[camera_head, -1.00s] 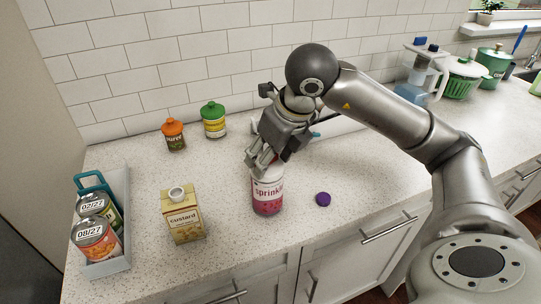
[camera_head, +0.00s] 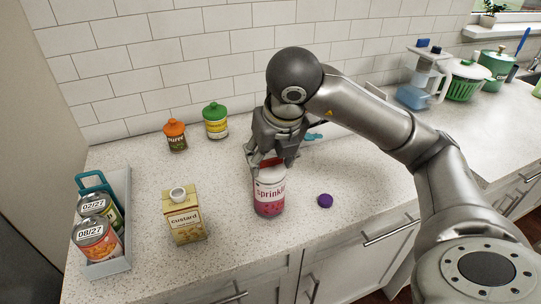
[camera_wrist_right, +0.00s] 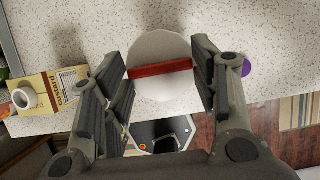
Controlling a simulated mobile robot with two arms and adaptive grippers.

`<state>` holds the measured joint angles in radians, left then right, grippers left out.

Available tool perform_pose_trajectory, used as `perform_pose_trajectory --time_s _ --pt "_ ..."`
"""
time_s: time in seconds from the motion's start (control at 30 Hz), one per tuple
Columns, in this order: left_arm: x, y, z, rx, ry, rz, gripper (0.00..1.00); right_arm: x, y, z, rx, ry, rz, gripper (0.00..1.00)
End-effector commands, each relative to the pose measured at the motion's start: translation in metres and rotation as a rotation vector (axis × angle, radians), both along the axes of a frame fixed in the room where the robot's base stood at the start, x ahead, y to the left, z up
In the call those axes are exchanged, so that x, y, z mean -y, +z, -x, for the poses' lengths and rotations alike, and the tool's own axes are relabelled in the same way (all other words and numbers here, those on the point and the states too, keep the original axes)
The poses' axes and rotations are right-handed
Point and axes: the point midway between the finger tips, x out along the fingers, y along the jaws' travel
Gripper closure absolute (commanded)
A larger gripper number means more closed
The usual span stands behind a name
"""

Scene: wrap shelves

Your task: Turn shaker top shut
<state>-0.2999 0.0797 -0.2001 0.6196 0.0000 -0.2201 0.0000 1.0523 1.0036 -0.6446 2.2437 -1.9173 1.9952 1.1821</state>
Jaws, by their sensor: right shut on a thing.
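The shaker (camera_head: 269,197) is a clear jar with a white "sprinkles" label and pink contents. It stands upright on the counter, at the middle of the head view. Its round white top (camera_wrist_right: 160,88) with a raised red bar (camera_wrist_right: 161,69) shows from above in the right wrist view. The fingers partly hide the top in the head view. My left gripper is out of view.
A custard carton (camera_head: 184,220) stands left of the shaker, and a purple cap (camera_head: 325,201) lies to its right. Jars with orange (camera_head: 174,129) and green (camera_head: 214,110) lids stand behind. A grey-blue tray (camera_head: 108,268) with cans is at far left. The front counter is mostly clear.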

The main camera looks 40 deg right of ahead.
Motion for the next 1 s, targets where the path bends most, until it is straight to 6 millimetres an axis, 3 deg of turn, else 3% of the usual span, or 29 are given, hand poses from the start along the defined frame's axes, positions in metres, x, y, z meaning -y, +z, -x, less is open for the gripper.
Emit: perform_pose_trajectory --time_s 0.17,0.2,0.33,0.73,1.0 --pt "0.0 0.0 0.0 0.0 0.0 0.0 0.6 0.0 0.0 0.0 0.0 0.001 -0.001 0.69" --pt "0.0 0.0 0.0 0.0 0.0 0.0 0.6 0.0 0.0 0.0 0.0 0.001 -0.001 0.4" --pt "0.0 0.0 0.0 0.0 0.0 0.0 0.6 0.0 0.0 0.0 0.0 0.001 -0.001 0.23" --pt "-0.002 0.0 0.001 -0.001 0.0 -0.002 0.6 0.0 0.002 0.001 0.001 0.002 0.0 0.23" --pt "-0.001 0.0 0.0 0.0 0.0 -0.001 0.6 -0.002 0.024 0.008 0.005 0.003 0.0 0.23"
